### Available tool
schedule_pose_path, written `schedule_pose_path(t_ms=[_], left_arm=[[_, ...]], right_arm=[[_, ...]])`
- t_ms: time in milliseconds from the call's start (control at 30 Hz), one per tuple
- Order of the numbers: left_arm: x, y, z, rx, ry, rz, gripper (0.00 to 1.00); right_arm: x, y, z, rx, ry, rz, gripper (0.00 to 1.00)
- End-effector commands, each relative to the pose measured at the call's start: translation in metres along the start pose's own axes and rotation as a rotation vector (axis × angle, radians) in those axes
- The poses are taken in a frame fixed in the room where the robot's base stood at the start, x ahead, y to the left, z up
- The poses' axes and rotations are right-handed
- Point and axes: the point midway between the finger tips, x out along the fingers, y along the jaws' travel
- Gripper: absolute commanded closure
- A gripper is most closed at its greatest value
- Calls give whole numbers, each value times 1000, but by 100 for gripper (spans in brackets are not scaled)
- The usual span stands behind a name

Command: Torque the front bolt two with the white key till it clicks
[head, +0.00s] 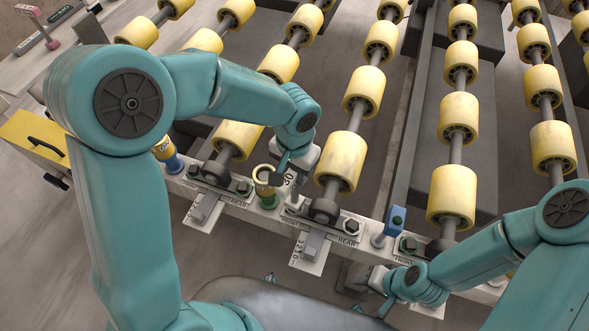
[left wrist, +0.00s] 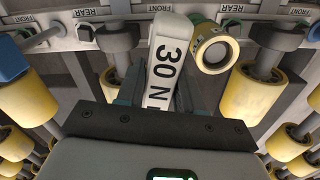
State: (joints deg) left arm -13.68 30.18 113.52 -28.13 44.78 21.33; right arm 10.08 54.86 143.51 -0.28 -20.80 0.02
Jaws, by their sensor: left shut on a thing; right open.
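The white key (left wrist: 166,62), printed "30 N", is held between the fingers of my left gripper (left wrist: 152,92) in the left wrist view. In the head view the white key (head: 290,180) stands over the middle FRONT position on the rail. Its lower end reaches down to front bolt two (head: 295,204), which is largely covered; I cannot tell how well it is seated. My left gripper (head: 287,170) is shut on the key. My right gripper (head: 384,288) is open and empty, low on the right, in front of the rail.
A yellow-topped green cylinder (head: 265,188) stands close left of the key. A blue-handled piece (head: 393,222) and a yellow-topped blue one (head: 168,157) stand along the rail. Yellow rollers (head: 362,92) fill the space behind. A yellow box (head: 33,139) is at far left.

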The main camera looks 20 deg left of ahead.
Motion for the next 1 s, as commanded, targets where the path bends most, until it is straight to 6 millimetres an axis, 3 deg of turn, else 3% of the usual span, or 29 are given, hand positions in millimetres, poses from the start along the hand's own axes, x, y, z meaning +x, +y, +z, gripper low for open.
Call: schedule_pose_path(t_ms=[633, 1000], left_arm=[[16, 0, 0, 0, 0, 0, 100], [15, 0, 0, 11, 0, 0, 100]], right_arm=[[14, 5, 0, 0, 0, 0, 57], [14, 5, 0, 0, 0, 0, 57]])
